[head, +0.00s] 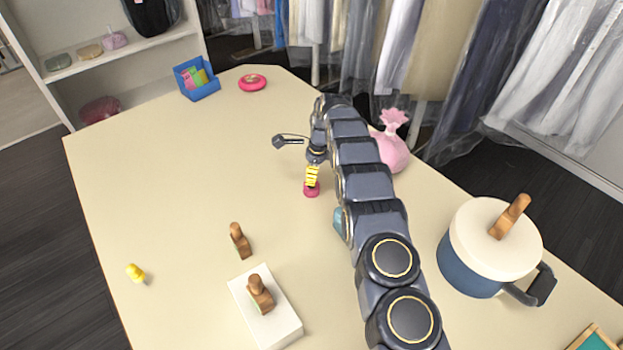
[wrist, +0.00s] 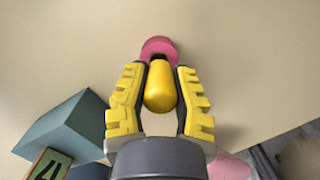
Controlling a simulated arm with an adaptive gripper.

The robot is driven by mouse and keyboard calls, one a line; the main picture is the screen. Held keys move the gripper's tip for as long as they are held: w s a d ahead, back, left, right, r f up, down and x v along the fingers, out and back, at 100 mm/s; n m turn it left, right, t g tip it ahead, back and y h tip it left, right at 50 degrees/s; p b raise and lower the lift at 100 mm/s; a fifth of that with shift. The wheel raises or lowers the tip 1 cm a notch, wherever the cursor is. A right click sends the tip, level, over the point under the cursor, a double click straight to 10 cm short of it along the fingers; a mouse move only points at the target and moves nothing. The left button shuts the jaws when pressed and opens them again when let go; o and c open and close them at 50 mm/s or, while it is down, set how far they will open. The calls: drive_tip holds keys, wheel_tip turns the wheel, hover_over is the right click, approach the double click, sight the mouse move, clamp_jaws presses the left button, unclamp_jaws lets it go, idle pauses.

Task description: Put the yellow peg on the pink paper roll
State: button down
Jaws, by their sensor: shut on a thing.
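My gripper (head: 312,182), with yellow ridged finger pads, points down over the table. In the wrist view the gripper (wrist: 160,75) is shut on the yellow peg (wrist: 160,92), a smooth rounded piece between the two fingers. The pink paper roll (head: 311,191) stands on the table directly below the fingertips. In the wrist view the roll (wrist: 158,45) shows just beyond the peg's far end, and the peg overlaps it there. I cannot tell whether peg and roll touch. The fingers hide the peg in the head view.
A wooden figure (head: 240,240), a white box (head: 272,318) with another wooden piece, and a small yellow object (head: 135,272) stand on the near left. A blue-and-cream pot (head: 487,250) and pink pouch (head: 392,148) are right of my arm. A teal block (wrist: 62,130) is near. The left-centre table is clear.

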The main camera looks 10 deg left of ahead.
drive_tip(key=shift+f, duration=0.95)
drive_tip(key=c, duration=1)
unclamp_jaws()
drive_tip(key=shift+f, duration=0.15)
drive_tip(key=shift+o, duration=0.2)
wheel_tip(320, 180, up, 12)
drive_tip(key=d, duration=0.2)
drive_tip(key=s+d+r+n, duration=0.4)
drive_tip(key=s+r, duration=0.4)
drive_tip(key=s, duration=0.1)
drive_tip(key=s+d+r+n, duration=0.3)
drive_tip(key=s+r+n, duration=0.2)
drive_tip(key=s+r, duration=0.3)
drive_tip(key=s+d+n, duration=0.2)
drive_tip(key=s+n, duration=0.1)
drive_tip(key=s, duration=0.6)
drive_tip(key=s+d+n+g+h, duration=0.1)
drive_tip(key=s+d+n, duration=0.2)
drive_tip(key=s, duration=0.7)
drive_tip(key=s+d+n+h, duration=0.1)
drive_tip(key=s+d+n, duration=0.1)
drive_tip(key=s, duration=0.7)
drive_tip(key=shift+s+d+f+n+g, duration=0.15)
drive_tip(key=shift+d+n+g, duration=0.15)
drive_tip(key=shift+n, duration=0.1)
